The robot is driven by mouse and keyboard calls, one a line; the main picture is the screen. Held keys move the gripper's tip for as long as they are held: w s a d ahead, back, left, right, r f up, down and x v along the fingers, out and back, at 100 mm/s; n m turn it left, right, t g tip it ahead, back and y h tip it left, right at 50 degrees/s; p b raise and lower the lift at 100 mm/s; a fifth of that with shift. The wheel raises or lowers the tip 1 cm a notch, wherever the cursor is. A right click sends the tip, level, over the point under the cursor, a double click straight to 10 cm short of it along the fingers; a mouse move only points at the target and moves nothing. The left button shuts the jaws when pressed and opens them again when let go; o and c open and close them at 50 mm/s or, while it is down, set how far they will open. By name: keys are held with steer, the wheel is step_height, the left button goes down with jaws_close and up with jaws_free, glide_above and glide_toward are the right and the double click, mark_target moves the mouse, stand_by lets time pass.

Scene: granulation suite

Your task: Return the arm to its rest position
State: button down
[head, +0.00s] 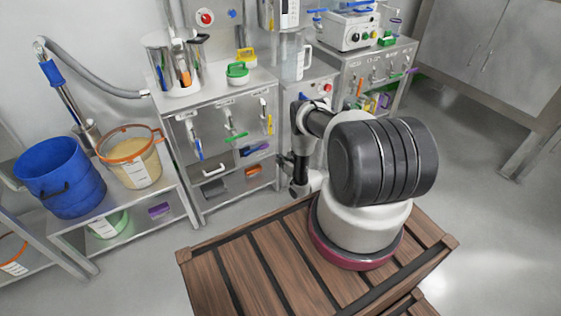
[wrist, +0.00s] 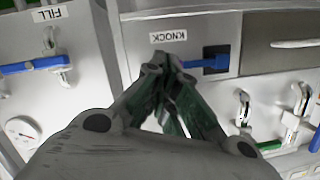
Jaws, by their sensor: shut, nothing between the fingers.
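My gripper (wrist: 168,65) is in the wrist view, with its dark green-grey fingers converging to shut tips and nothing held. The tips are just below a label reading KNOCK (wrist: 169,37). They overlap in the picture with the left end of a blue lever (wrist: 206,63) set in a dark recess; I cannot tell whether they touch it. In the head view my arm reaches out over the wooden-slatted top toward the steel cabinets. The gripper itself cannot be made out there, with my own large arm parts in front.
In the wrist view a blue handle (wrist: 32,66) sits under a FILL label, above a round gauge (wrist: 22,130). In the head view a blue bucket (head: 60,178) and an orange-rimmed tub (head: 134,160) stand on a left bench. Open floor (head: 480,190) lies at right.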

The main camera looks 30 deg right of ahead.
stand_by(0.4)
steer(key=s+f+g+h, duration=0.1)
steer(key=s+f+g, duration=0.6)
steer(key=s+f, duration=0.55)
step_height(320, 180, up, 2)
steer(key=s+d+r+g, duration=0.1)
steer(key=s+d+g, duration=0.1)
steer(key=s+g, duration=0.15)
steer(key=s+a+r+n+g+h, duration=0.1)
steer(key=s+r+g, duration=0.25)
steer(key=r, duration=1.75)
steer(key=s+a+r+g, duration=0.1)
steer(key=s+r+g, duration=0.25)
steer(key=r, duration=1.75)
steer(key=s+a+r+t, duration=0.2)
steer(key=s+r, duration=0.4)
steer(key=r, duration=0.6)
steer(key=s+a+r+n+t, duration=0.1)
steer(key=s+a+r, duration=0.4)
steer(key=r, duration=0.7)
steer(key=s+a+r+n+t, duration=0.1)
steer(key=s+a+r+t, duration=0.2)
steer(key=s+r, duration=0.5)
step_height(320, 180, up, 4)
steer(key=shift+s+a+r+t, duration=0.15)
steer(key=shift+s+a+t, duration=0.15)
steer(key=shift+t, duration=0.05)
